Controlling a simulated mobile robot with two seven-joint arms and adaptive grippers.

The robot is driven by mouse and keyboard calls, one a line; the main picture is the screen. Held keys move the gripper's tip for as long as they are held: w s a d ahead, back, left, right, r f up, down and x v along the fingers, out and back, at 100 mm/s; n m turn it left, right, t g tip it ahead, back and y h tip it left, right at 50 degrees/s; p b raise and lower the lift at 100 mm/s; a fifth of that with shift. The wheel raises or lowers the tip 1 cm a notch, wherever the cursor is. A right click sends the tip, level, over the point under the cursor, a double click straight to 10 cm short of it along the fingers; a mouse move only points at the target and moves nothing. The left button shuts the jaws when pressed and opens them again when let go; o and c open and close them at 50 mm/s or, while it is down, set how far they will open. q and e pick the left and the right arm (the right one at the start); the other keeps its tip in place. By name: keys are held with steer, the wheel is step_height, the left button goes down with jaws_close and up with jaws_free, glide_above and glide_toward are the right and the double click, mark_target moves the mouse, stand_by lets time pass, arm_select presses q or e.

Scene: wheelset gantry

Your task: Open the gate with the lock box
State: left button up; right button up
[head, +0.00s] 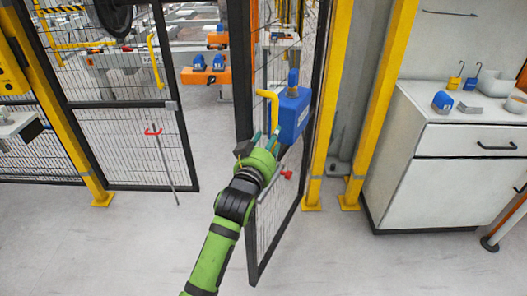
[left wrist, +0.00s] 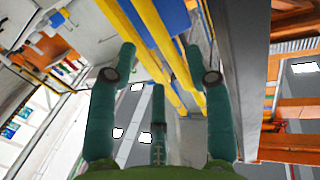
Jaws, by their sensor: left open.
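The lock box (head: 290,115) is a blue box with a yellow handle (head: 270,104) on the black-framed mesh gate (head: 274,225). That gate leaf stands angled toward me in the head view, with a gap to its left. My left gripper (head: 268,138) is open just below the handle, close to the box. In the left wrist view, yellow bars (left wrist: 160,50) run between the spread teal fingers of my left gripper (left wrist: 160,75), with blue of the box (left wrist: 178,14) behind. I cannot tell whether the fingers touch the handle. My right gripper is not in view.
Another mesh leaf (head: 135,145) with a red-handled rod (head: 153,131) stands at left. Yellow posts (head: 335,90) stand right of the gate. A white cabinet (head: 435,180) is farther right, with blue items on top. The floor at front left is clear.

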arm_select(q)
steer(key=v, duration=0.5)
